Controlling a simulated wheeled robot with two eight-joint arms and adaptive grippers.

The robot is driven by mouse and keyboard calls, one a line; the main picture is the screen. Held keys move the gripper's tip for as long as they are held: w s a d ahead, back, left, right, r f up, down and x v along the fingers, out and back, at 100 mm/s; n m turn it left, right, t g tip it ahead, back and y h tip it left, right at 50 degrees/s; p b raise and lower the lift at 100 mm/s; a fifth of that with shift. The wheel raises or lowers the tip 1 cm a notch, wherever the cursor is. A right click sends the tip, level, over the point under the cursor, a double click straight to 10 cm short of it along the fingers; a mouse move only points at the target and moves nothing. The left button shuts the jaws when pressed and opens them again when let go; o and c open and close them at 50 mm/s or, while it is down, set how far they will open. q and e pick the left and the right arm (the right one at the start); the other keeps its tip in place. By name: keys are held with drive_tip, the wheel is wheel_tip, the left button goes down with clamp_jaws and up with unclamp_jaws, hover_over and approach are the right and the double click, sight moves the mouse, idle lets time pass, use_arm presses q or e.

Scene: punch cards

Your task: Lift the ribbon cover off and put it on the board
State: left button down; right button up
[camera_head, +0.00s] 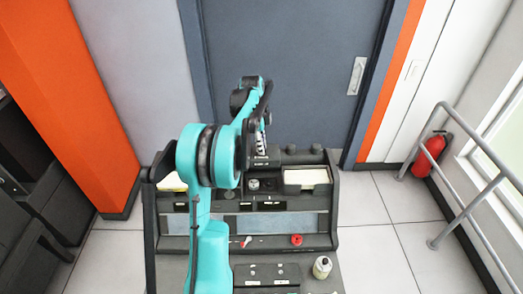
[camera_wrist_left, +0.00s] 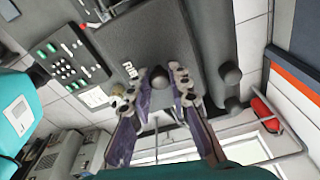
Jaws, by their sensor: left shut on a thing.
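My left gripper (camera_head: 261,152) is at the back of the dark punch-card machine, its arm covering much of it. In the left wrist view the fingers (camera_wrist_left: 166,84) stand on both sides of a dark round knob (camera_wrist_left: 160,76). The gripper is shut on this knob, which appears to belong to the dark ribbon cover (camera_wrist_left: 175,35). I cannot tell whether the cover is lifted or seated. The board could be the blue-grey strip (camera_head: 268,222) across the machine's middle, but I cannot be sure. My right gripper is not in view.
A card tray (camera_head: 306,177) is right of the gripper. A red round item (camera_head: 296,240), a small red-and-white item (camera_head: 246,241) and a pale bottle (camera_head: 321,267) stand nearer the front. A railing (camera_head: 470,150) and a red extinguisher (camera_head: 430,155) are at the right.

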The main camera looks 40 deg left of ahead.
use_arm(q)
drive_tip(key=shift+r+p, duration=1.05)
drive_tip(key=shift+r, duration=0.7)
